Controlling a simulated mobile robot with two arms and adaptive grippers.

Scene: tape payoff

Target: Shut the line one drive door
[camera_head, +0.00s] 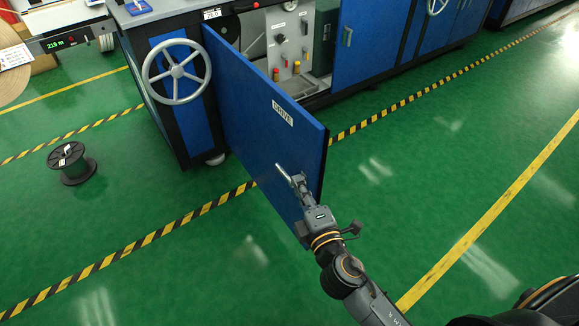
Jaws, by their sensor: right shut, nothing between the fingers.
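The blue drive door (258,130) stands swung open from the blue and black machine, hinged at its left side, with a white DRIVE label near its top right. Its free edge points out over the green floor. Behind it the open compartment (290,45) shows a grey panel with buttons and a dark green unit. My right gripper (287,174) is shut and empty at the door's outer face, near the free edge. A pale bar, perhaps the door handle, shows by the fingertips; I cannot tell whether they touch. My left gripper is not in view.
A grey handwheel (176,72) sits on the machine left of the door. A dark spool (71,163) stands on the floor at the left. Yellow-black floor tape (200,210) runs under the door. The floor to the right is clear.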

